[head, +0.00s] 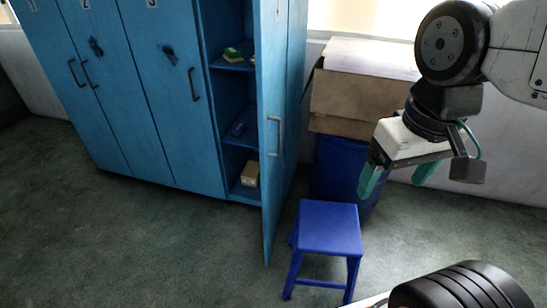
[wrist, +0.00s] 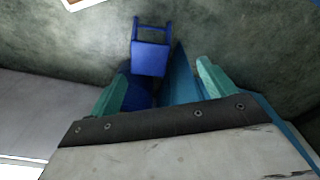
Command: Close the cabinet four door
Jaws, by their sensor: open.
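The open cabinet door (head: 272,185) is blue and swings out to the right of door 3, so I take it as cabinet four. A grey handle (head: 275,135) is on the door face. My gripper (head: 398,178) is open and empty, right of the door and well apart from it, above the floor. In the wrist view its green fingers (wrist: 160,85) are spread, and a blue panel (wrist: 180,78), likely the door, shows between them beyond.
A blue stool (head: 329,230) stands close to the right of the door; it also shows in the wrist view (wrist: 150,58). A cardboard box (head: 350,95) sits on a blue bin (head: 338,165) beside the cabinet. The floor left of the door (head: 150,240) is clear.

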